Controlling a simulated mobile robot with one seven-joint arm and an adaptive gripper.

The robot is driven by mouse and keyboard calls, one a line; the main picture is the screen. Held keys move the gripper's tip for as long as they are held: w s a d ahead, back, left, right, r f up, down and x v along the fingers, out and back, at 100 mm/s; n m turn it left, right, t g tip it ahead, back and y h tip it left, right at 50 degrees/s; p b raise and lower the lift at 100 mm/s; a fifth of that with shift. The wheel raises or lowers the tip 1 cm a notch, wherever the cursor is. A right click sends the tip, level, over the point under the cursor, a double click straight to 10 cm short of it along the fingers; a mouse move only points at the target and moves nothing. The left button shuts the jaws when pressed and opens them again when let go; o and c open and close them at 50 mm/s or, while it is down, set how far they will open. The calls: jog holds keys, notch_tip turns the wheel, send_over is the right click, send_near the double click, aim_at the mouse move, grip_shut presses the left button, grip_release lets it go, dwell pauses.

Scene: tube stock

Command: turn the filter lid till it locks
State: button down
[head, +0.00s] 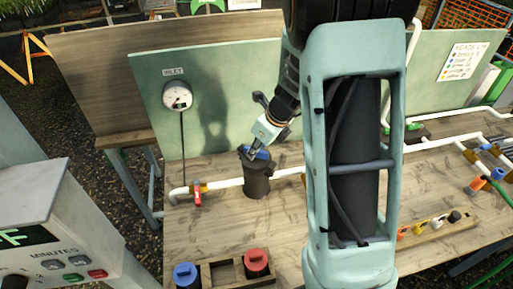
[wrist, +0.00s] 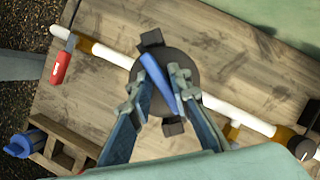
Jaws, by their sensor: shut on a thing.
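The filter housing (head: 257,182) is a dark upright canister in the white pipe line on the bench. Its lid shows blue on top in the head view (head: 262,154). In the wrist view a blue bar (wrist: 157,78) crosses the dark round top, slanting from upper left to lower right. Dark lugs (wrist: 151,39) stick out at opposite sides of the top. My gripper (wrist: 163,87) is over the housing, with its two fingers on either side of the bar and shut on it. In the head view my gripper (head: 254,152) partly hides the lid. Whether the lid is locked cannot be told.
A red-handled valve (head: 197,195) sits on the pipe left of the housing. A gauge (head: 177,96) is on the green back panel. A wooden tray (head: 226,274) at the front holds a red-capped part (head: 256,262), beside a blue-capped part (head: 186,275). Bare bench lies before the housing.

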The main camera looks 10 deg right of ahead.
jog(key=shift+s+a+f, duration=0.1)
jog(key=shift+s+f, duration=0.35)
jog(key=shift+f, duration=0.15)
jog(key=shift+a+m, duration=0.1)
jog(key=shift+m, duration=0.2)
jog(key=shift+m+h, duration=0.5)
jog(key=shift+m, duration=0.8)
jog(key=c, duration=1.8)
grip_release()
jog(key=shift+o, duration=0.4)
jog(key=shift+w+f, duration=0.15)
jog(key=shift+w, duration=0.1)
